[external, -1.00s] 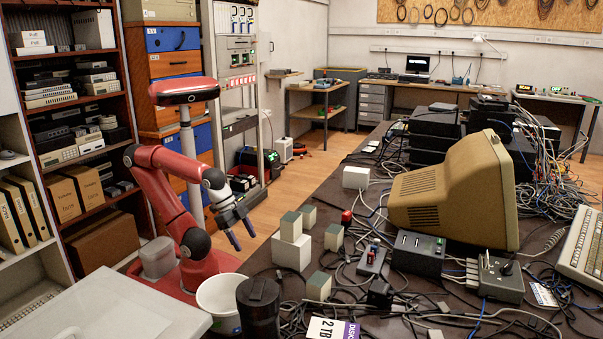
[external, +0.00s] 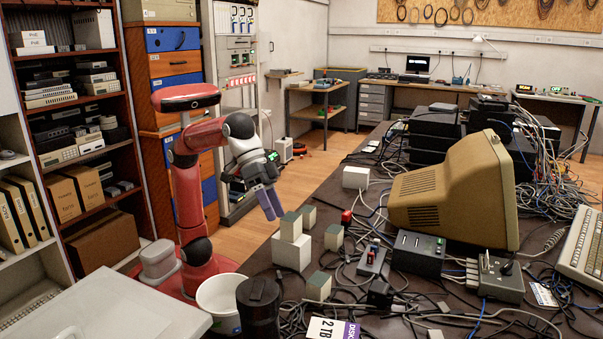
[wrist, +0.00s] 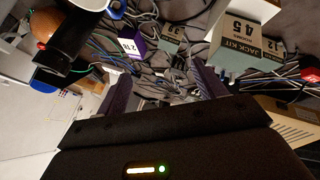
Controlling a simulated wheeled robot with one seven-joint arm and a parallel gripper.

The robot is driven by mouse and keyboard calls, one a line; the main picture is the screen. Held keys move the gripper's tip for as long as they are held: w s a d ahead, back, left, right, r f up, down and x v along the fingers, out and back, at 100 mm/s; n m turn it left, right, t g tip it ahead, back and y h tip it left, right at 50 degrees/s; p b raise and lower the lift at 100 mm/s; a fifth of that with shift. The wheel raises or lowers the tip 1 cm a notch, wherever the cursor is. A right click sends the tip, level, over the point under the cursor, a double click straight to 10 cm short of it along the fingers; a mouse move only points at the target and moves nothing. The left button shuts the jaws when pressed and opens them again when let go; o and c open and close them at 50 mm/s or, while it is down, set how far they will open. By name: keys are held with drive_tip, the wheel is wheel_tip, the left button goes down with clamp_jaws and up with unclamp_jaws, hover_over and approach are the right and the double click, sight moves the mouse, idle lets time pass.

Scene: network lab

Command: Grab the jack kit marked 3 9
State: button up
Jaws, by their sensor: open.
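Several small jack kit boxes with grey-green tops stand on the dark table. One (external: 318,286) is at the near side among cables, one (external: 334,237) is farther back, one (external: 307,216) is behind, and one (external: 291,226) sits on a white block (external: 291,251). In the wrist view a large box reads JACK KIT 45 (wrist: 246,42), and another reads 12 (wrist: 277,45). A smaller, partly hidden box (wrist: 172,36) has a mark that seems to start with 3; its second digit is unclear. My gripper (external: 269,205) is open and empty, above and left of the stacked box.
Loose cables cover much of the table. A white bucket (external: 219,298), a dark canister (external: 258,306) and a purple-and-white 2 TB box (external: 333,329) are at the near edge. A beige monitor (external: 455,195) and a switch box (external: 500,280) stand at right.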

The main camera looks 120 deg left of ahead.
sight(318, 279)
drive_tip(key=w+d+f+n+g+y, duration=0.1)
drive_tip(key=w+d+f+n+y, duration=0.1)
drive_tip(key=w+f+n, duration=0.1)
drive_tip(key=w+d+f+n+g+y+p, duration=0.1)
drive_tip(key=w+f+n+g+y, duration=0.1)
drive_tip(key=w+f+n+y, duration=0.1)
drive_tip(key=w+d+f+n+g+y+p, duration=0.1)
drive_tip(key=w+d+f+n+y, duration=0.1)
drive_tip(key=w+f+n+y, duration=0.1)
drive_tip(key=shift+w+d+f+g, duration=0.15)
drive_tip(key=shift+w+f, duration=0.15)
drive_tip(key=shift+w, duration=0.35)
drive_tip(key=shift+w+d+f+g, duration=0.15)
drive_tip(key=shift+w+f, duration=0.15)
drive_tip(key=shift+w, duration=0.3)
drive_tip(key=shift+x, duration=1.4)
drive_tip(key=x, duration=0.2)
drive_tip(key=a+b+x, duration=0.1)
drive_tip(key=x, duration=0.2)
drive_tip(key=shift+r, duration=0.2)
drive_tip(key=shift+c, duration=0.2)
drive_tip(key=c, duration=1.3)
drive_tip(key=shift+o, duration=0.2)
